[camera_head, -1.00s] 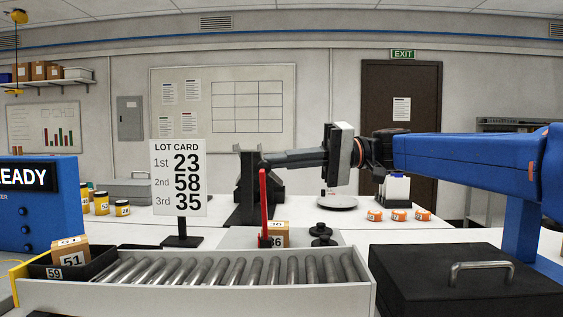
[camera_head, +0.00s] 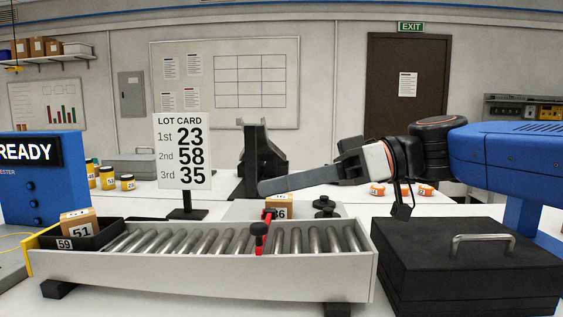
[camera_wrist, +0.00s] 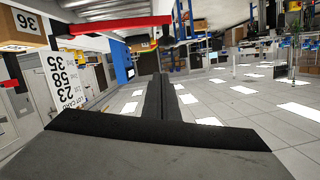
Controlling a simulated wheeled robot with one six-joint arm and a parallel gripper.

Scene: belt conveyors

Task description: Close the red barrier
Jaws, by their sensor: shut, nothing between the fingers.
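The red barrier (camera_head: 265,240) lies low across the roller conveyor (camera_head: 180,268), its black-knobbed end towards the front rail. It also shows in the wrist view as a red bar (camera_wrist: 105,29). My gripper (camera_head: 262,188) is shut and empty, reaching in from the right, above and behind the barrier in the picture. In the wrist view its dark fingers (camera_wrist: 160,78) are together. I cannot tell whether they touch the barrier; a gap seems to show.
A box marked 36 (camera_head: 279,207) stands behind the rollers, beside a black knobbed weight (camera_head: 324,206). Box 51 (camera_head: 79,223) sits in a black tray at the left end. The lot card (camera_head: 182,150) stands behind the conveyor. A black case (camera_head: 470,270) is at right.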

